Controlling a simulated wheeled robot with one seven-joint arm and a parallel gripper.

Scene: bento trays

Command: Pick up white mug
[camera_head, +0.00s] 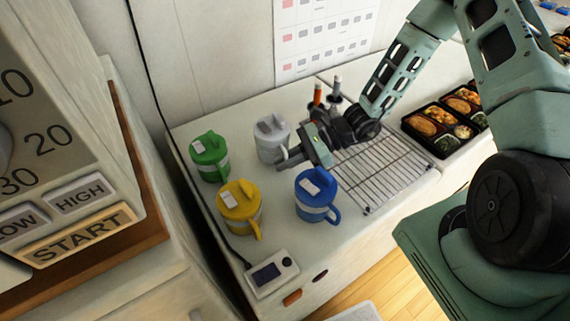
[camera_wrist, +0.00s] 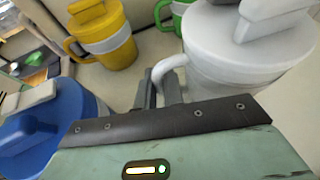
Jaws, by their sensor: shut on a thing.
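The white mug (camera_head: 271,140) is a lidded cup standing upright on the counter among other mugs in the head view. In the wrist view the white mug (camera_wrist: 235,50) fills the upper right, with its handle towards my gripper. My gripper (camera_head: 286,160) is at the right side of the white mug, at handle height. In the wrist view the fingers of my gripper (camera_wrist: 160,92) are close together at the mug's handle and shut on it. The exact contact is partly hidden by the gripper's body.
A green mug (camera_head: 209,156) stands left of the white one. A yellow mug (camera_head: 239,206) and a blue mug (camera_head: 315,196) stand in front. A wire rack (camera_head: 385,170) lies to the right, bento trays (camera_head: 447,125) beyond it. A small device (camera_head: 271,273) sits at the front edge.

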